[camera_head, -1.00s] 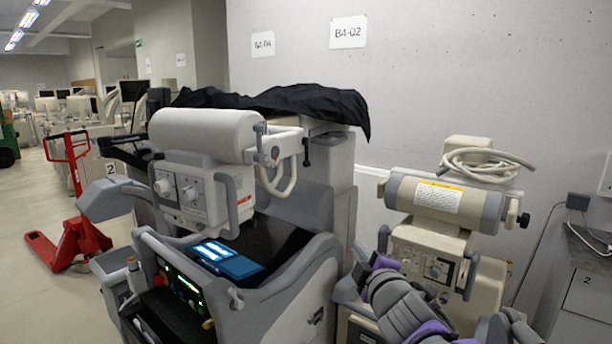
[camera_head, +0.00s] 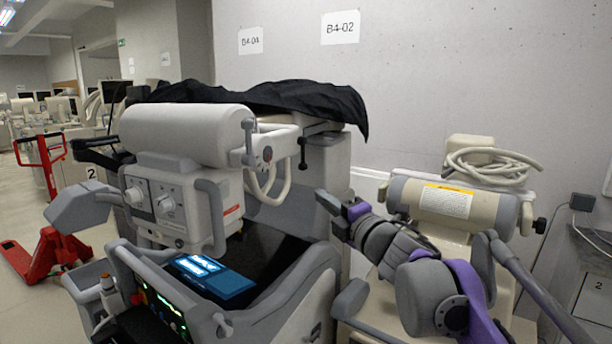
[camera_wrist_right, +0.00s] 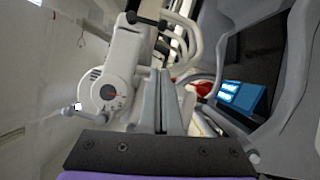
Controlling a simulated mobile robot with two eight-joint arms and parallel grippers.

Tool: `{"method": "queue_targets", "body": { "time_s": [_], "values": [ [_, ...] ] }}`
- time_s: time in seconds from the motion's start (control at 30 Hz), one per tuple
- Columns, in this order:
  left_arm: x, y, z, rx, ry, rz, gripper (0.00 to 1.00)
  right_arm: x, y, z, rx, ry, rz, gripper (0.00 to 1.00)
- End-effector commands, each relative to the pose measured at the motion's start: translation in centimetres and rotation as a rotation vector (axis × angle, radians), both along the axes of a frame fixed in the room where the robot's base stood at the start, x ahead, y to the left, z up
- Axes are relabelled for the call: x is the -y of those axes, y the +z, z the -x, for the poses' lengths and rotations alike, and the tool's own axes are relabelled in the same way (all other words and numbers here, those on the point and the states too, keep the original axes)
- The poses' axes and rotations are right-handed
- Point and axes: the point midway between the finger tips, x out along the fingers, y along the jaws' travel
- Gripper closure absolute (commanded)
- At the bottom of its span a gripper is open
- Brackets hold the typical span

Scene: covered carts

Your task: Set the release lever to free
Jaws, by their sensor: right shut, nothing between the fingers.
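The release lever (camera_head: 249,143) is a short grey arm with a rounded end. It stands roughly upright beside a round plate (camera_head: 267,154) on the right end of the white tube head (camera_head: 185,133). In the right wrist view the lever (camera_wrist_right: 82,112) sticks out to the lower left of a round dial (camera_wrist_right: 110,92) with a red pointer. My left gripper is not in view.
A rod with a black knob (camera_head: 303,153) and a curved white handle (camera_head: 274,185) are near the lever. A black cover (camera_head: 270,98) lies over the cart. A second beige cart (camera_head: 448,203) stands at the right. A red pallet truck (camera_head: 48,252) is at the left.

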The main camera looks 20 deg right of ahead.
Motion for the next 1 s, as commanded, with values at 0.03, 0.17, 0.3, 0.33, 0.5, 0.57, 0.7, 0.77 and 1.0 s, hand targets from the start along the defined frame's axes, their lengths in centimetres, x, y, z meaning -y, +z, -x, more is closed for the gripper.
{"method": "queue_targets", "body": {
  "time_s": [0.03,0.17,0.3,0.33,0.5,0.57,0.7,0.77,1.0],
  "values": [
    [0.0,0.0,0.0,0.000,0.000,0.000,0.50,-0.2,0.1,-0.6,0.000,0.001,-0.001,1.00],
    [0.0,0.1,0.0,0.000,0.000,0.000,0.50,-0.8,0.3,-2.7,0.000,0.003,-0.001,1.00],
    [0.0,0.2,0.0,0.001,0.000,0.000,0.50,-1.5,0.6,-5.4,0.000,0.003,-0.001,1.00],
    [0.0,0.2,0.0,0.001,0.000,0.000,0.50,-1.7,0.7,-6.0,0.000,0.003,-0.002,1.00],
    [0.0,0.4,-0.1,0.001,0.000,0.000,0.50,-2.5,1.1,-9.1,0.000,0.002,-0.002,1.00],
    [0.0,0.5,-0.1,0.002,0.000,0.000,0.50,-2.0,1.2,-9.9,0.000,-0.001,0.000,1.00],
    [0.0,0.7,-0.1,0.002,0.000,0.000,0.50,-1.1,1.5,-11.3,0.000,-0.001,0.000,1.00],
    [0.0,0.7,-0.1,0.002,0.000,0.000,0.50,-0.8,1.7,-11.7,0.000,-0.001,0.000,1.00],
    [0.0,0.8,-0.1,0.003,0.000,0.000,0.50,-0.4,1.8,-12.4,0.000,0.000,-0.001,1.00]
  ]
}}
